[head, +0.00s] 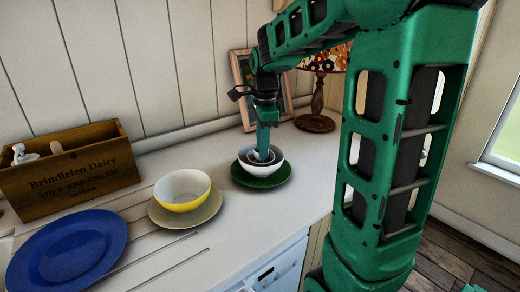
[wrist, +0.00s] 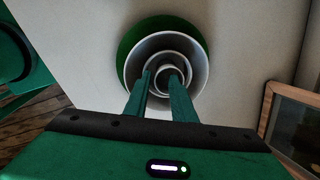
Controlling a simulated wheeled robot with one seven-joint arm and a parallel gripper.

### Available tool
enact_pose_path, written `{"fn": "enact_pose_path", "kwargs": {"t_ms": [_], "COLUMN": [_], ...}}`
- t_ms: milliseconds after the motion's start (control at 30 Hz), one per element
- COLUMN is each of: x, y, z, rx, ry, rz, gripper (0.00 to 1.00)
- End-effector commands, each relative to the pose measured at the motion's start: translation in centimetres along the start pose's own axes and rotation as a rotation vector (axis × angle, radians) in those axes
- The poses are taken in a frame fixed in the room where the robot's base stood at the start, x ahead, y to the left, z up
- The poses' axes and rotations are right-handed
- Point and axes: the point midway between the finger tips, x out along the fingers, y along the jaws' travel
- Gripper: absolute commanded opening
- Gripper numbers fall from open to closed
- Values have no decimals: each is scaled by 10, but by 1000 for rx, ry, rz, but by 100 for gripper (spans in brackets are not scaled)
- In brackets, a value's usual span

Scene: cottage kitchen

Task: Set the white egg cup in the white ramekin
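The white egg cup (wrist: 165,91) is the innermost small round rim in the wrist view, with a dark hollow. Around it is a wider white rim, which looks like the white ramekin (wrist: 187,66). Both are inside a larger white bowl (head: 261,172), which also shows in the wrist view (wrist: 200,87). My gripper (head: 264,152) points down into this bowl. In the wrist view its two fingers (wrist: 161,72) are apart, one on each side of the egg cup. Whether they touch it, and whether the cup rests on the ramekin's floor, I cannot tell.
The bowl stands on a green plate (head: 264,183). To its left are a yellow-and-white bowl (head: 182,203) on a beige plate (head: 207,212), a blue plate (head: 66,247) and a wooden crate (head: 70,168). A picture frame (head: 241,72) and a lamp (head: 317,100) stand behind.

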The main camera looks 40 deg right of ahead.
Motion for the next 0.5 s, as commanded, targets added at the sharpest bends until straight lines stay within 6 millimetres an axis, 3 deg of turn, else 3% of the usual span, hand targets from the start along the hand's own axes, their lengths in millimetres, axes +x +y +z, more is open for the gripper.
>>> {"fn": "enact_pose_path", "kwargs": {"t_ms": [500], "x": [-95], "y": [0], "z": [1], "rx": [-1], "ry": [-1], "rz": [-3], "gripper": [23]}}
